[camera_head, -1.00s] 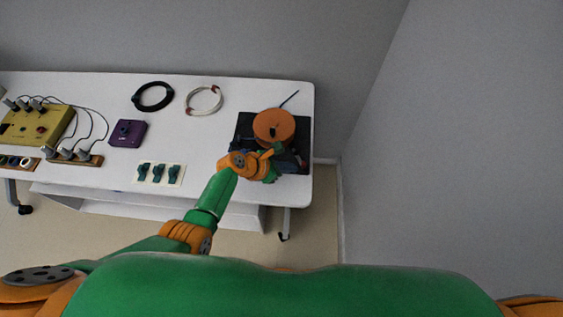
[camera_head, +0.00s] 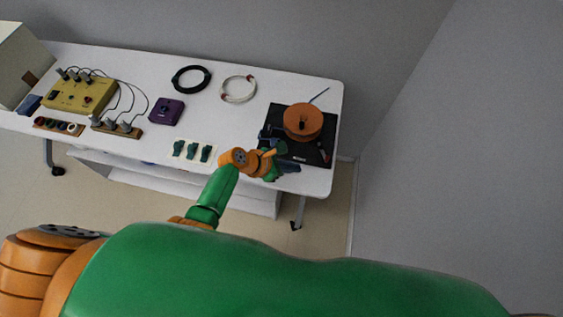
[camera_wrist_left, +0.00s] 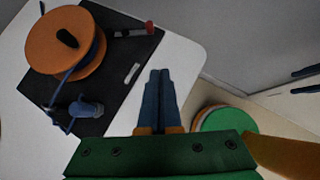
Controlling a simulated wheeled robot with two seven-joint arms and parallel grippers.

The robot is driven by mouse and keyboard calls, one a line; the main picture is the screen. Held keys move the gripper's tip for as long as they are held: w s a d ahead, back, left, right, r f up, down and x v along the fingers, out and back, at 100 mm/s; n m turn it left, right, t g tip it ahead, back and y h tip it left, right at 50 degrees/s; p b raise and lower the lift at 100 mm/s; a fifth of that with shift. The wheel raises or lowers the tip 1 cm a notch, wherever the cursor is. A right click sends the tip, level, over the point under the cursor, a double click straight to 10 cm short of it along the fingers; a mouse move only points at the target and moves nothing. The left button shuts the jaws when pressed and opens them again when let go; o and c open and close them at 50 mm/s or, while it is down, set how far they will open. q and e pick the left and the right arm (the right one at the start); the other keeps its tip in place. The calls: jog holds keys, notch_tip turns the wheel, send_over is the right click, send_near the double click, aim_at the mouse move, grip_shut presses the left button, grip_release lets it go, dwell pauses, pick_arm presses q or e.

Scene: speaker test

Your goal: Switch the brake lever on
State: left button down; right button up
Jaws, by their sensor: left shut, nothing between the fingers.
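A device with a black base (camera_head: 318,152) and an orange disc (camera_head: 303,122) sits at the right end of the white table. In the left wrist view the orange disc (camera_wrist_left: 62,42) and black base (camera_wrist_left: 115,75) are at upper left. A blue fitting (camera_wrist_left: 85,108) and a red-and-grey lever-like part (camera_wrist_left: 132,31) sit on the base. I cannot tell which part is the brake lever. My left gripper (camera_head: 280,167) is at the base's front left edge; its blue fingers (camera_wrist_left: 160,73) are shut and empty, apart from the blue fitting. My right gripper is not seen.
The white table (camera_head: 235,120) also holds a black cable coil (camera_head: 190,79), a white coil (camera_head: 238,89), a purple box (camera_head: 167,112), green switches (camera_head: 191,150) and a yellow box (camera_head: 80,95). A grey wall (camera_head: 450,170) stands to the right.

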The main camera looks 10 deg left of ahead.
pick_arm(q)
jog(key=r, duration=0.1)
jog(key=s+a+r+p, duration=0.1)
jog(key=s+r, duration=0.1)
jog(key=shift+s+a+r, duration=0.15)
jog(key=shift+a+r, duration=0.1)
jog(key=shift+a, duration=0.1)
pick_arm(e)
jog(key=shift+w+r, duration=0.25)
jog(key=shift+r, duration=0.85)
pick_arm(q)
jog(key=shift+f, duration=0.1)
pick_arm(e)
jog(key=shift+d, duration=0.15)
